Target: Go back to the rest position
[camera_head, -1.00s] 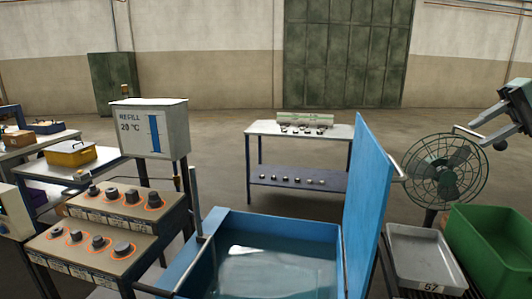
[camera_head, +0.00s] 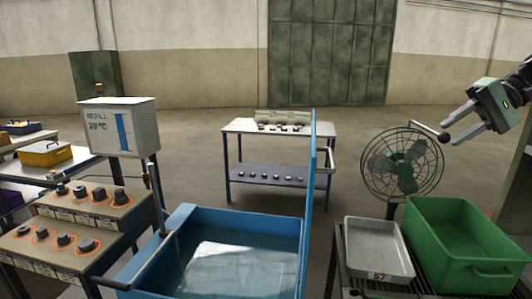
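My gripper (camera_head: 449,131) is at the upper right of the head view, in front of the back wall and up and to the right of the fan. Its two grey fingers point left and slightly down and stand apart, with nothing seen held between them. A lever with a dark knob (camera_head: 443,137) shows by the fingertips; whether they touch cannot be told. Part of my arm is cut off by the right edge.
A blue water tank (camera_head: 190,220) with its upright lid (camera_head: 312,150) seen edge-on stands at front centre. A fan (camera_head: 402,165), grey tray (camera_head: 350,240) and green crate (camera_head: 425,215) are at right. Knob panels (camera_head: 75,243) and a refill box (camera_head: 103,135) are at left. Open floor lies behind.

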